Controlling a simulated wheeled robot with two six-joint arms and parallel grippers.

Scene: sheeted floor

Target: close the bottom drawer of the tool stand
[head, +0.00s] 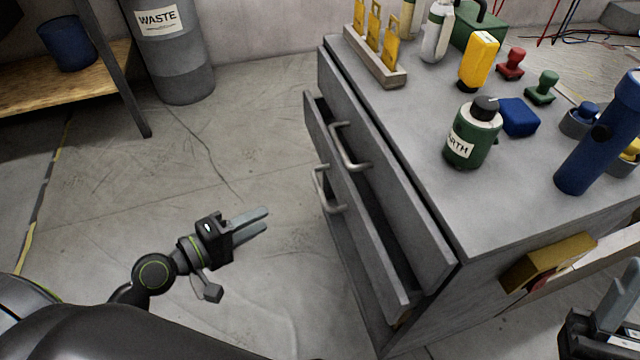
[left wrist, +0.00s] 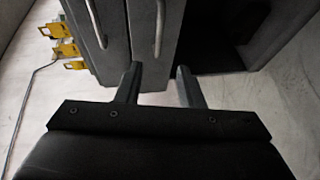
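The grey tool stand (head: 440,120) stands right of centre in the head view. Its bottom drawer (head: 364,235) is pulled out, with a dark gap behind its front and a bar handle (head: 325,190). The top drawer (head: 400,205) above it also stands out a little and has its own handle (head: 350,150). My left gripper (head: 262,224) is open and empty, left of the drawer fronts and apart from them. In the left wrist view its fingers (left wrist: 158,82) point toward the bottom drawer front (left wrist: 145,50). My right gripper (head: 622,295) is partly cut off at the lower right.
Bottles, stamps, a blue cylinder (head: 603,140) and a rack of yellow tags (head: 375,55) stand on the stand's top. A yellow object (head: 548,263) is at its near side. A waste bin (head: 172,60) and wooden shelf (head: 60,90) stand behind. Floor left of the drawers is clear.

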